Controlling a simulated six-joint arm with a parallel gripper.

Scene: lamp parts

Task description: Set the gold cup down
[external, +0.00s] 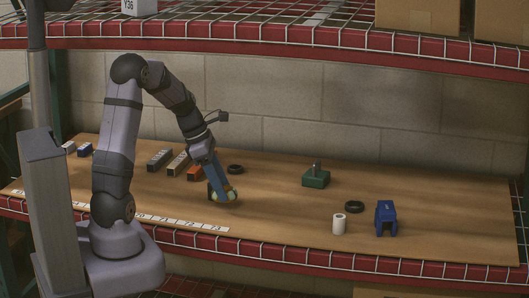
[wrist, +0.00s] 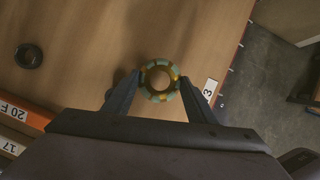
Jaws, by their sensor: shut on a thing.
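The gold cup (wrist: 174,71) shows in the wrist view as a round ring with gold and pale green patches around its rim. My gripper (wrist: 155,87) is shut on it, with one finger on each side. In the external view the cup (external: 231,194) is between the fingertips of my gripper (external: 222,194), low over the wooden table (external: 270,215) near its front edge. I cannot tell whether its underside touches the table.
A black ring (external: 235,169) lies behind my gripper. A green block with a post (external: 316,177), another black ring (external: 354,207), a white cylinder (external: 339,224) and a blue bracket (external: 386,218) stand to the right. Labelled boxes (external: 178,163) stand left. The table between is clear.

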